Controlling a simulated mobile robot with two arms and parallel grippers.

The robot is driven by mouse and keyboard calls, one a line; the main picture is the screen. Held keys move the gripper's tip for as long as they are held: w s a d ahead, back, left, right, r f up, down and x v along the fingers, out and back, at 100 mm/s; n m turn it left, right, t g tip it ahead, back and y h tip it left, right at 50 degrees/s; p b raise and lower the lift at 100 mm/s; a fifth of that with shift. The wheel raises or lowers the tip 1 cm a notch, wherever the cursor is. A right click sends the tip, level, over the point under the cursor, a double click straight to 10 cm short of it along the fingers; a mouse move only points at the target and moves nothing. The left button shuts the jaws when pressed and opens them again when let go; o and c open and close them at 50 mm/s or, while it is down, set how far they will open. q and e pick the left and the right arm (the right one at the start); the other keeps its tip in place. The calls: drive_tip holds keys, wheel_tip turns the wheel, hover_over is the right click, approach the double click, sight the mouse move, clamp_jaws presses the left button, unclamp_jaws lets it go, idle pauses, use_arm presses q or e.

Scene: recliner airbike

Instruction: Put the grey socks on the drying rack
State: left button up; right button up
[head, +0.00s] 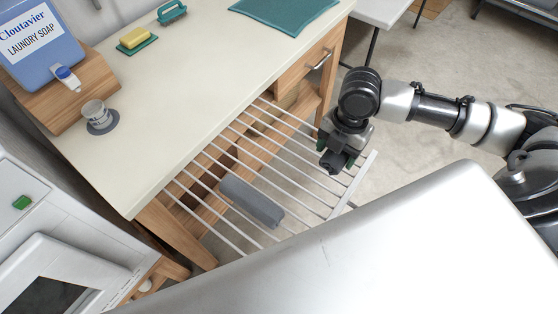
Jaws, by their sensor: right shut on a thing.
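A grey sock-like roll (252,202) lies across the bars of the drying rack (228,234), left of its middle. The rack is a white frame of parallel bars, sticking out level from the side of the counter. My right gripper (335,158) is over the right part of the rack, near its outer edge and apart from the grey roll. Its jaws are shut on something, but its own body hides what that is. I cannot tell whether it touches the bars. My left gripper is not in view.
The counter (190,100) holds a laundry soap jug (38,45) on a wooden stand, a small cup (97,114), a yellow sponge (133,38), a green brush (171,11) and a teal mat (285,9). A white machine (75,262) stands lower left. Carpet right of the rack is clear.

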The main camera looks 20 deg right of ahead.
hover_over(294, 156)
wheel_tip(294, 156, down, 7)
drive_tip(key=shift+d+r+p, duration=0.1)
drive_tip(key=shift+r+p, duration=0.05)
drive_tip(key=shift+p, duration=0.3)
drive_tip(key=shift+w, duration=0.15)
drive_tip(key=shift+f+p, duration=0.3)
drive_tip(key=shift+f, duration=1.85)
drive_tip(key=shift+f, duration=0.1)
drive_tip(key=o, duration=0.9)
wheel_tip(294, 156, up, 12)
drive_tip(key=d, duration=0.1)
drive_tip(key=shift+w+d+b, duration=0.15)
drive_tip(key=shift+w+b, duration=0.15)
drive_tip(key=shift+b, duration=0.1)
